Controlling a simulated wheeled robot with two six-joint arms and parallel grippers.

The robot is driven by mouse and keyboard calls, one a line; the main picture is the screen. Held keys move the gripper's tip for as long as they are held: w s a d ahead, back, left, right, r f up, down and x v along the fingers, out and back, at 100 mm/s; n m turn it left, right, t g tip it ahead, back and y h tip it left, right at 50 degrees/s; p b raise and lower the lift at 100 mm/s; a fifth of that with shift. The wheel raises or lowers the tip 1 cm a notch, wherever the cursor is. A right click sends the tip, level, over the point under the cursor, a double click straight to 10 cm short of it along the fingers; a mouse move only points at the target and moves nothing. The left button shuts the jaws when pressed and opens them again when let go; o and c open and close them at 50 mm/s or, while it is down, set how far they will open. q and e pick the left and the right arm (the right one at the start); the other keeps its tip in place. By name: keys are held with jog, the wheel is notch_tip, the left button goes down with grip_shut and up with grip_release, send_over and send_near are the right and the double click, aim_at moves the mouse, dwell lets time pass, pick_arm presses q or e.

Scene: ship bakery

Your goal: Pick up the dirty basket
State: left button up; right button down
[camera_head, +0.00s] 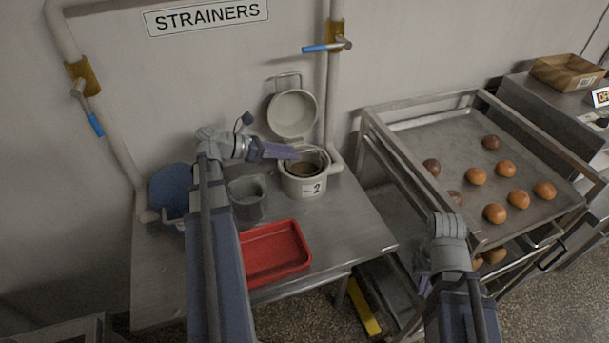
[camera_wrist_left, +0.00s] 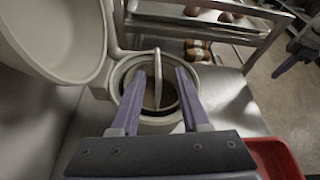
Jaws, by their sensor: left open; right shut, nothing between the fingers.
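A cream pot (camera_head: 304,188) marked "2" stands on the steel table with its lid open behind it. A basket (camera_head: 303,168) with dark, brownish contents sits inside the pot. In the left wrist view the basket's upright handle (camera_wrist_left: 157,75) appears between the two fingers. My left gripper (camera_head: 294,152) is open at the pot's upper left; it also shows in the left wrist view (camera_wrist_left: 161,72). I cannot tell whether the fingers touch the handle. My right gripper (camera_head: 424,288) is shut and empty, low in front of the rack.
A grey container (camera_head: 247,198) stands left of the pot. A red tray (camera_head: 274,252) lies at the table's front. A blue round object (camera_head: 171,187) is at the left. A rack with a bun tray (camera_head: 445,150) stands at the right. Pipes run behind the pot.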

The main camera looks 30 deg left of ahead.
aim_at(303, 152)
pick_arm(q)
jog(key=b+x, duration=0.1)
jog(key=x, duration=0.4)
jog(key=shift+w+b, duration=0.1)
jog(key=shift+b, duration=0.3)
jog(key=shift+r, duration=0.1)
grip_shut()
dwell(0.9)
